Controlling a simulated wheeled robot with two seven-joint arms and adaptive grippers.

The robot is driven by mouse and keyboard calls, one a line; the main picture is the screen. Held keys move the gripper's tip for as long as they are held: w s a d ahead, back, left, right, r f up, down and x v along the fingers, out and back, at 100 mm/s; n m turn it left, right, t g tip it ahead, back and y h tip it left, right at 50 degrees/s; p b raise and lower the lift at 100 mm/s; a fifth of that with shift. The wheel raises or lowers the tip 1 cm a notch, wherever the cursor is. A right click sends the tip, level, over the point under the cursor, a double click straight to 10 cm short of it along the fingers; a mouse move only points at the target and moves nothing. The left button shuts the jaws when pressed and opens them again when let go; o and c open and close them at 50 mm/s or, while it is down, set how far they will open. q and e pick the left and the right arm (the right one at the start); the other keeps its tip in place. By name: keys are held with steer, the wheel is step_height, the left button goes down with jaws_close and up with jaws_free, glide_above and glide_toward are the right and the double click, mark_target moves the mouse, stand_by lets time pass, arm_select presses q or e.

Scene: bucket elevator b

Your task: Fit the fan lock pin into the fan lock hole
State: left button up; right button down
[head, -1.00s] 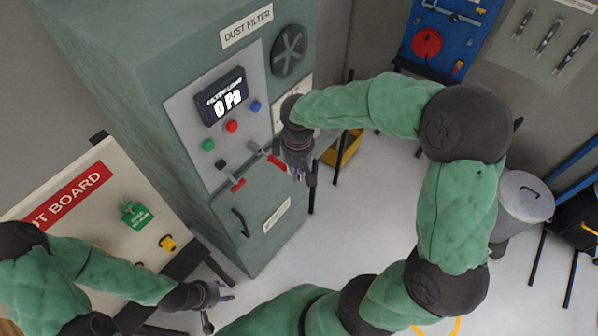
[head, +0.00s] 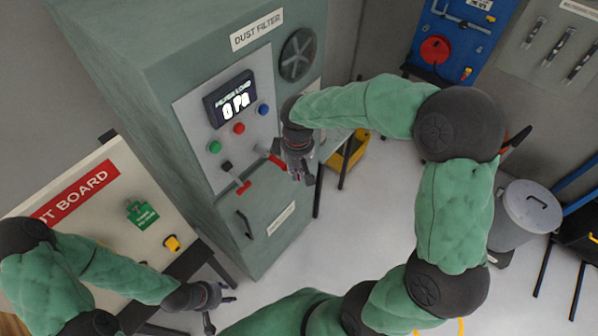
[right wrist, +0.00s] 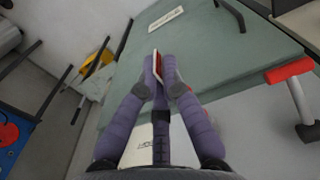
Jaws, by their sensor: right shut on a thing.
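My right gripper (head: 303,175) is in front of the dust filter cabinet, just right of its red-handled levers. In the right wrist view its fingers (right wrist: 158,72) are closed on a thin red and white piece, which appears to be the fan lock pin (right wrist: 154,70). Most of it is hidden between the fingers, and it is too small to make out in the head view. I cannot make out the fan lock hole in either view. My left gripper (head: 222,308) is low at the left, its fingers spread and empty, below the board.
A red-handled lever (right wrist: 290,70) stands close to the right gripper. A board (head: 105,205) is at left. Open floor (head: 350,245) lies right of the cabinet.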

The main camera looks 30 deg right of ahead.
steer(key=shift+w+a, duration=0.3)
steer(key=shift+w, duration=0.4)
steer(key=c, duration=1.3)
jaws_free()
steer(key=shift+w, duration=0.1)
steer(key=shift+c, duration=0.2)
step_height(320, 180, up, 12)
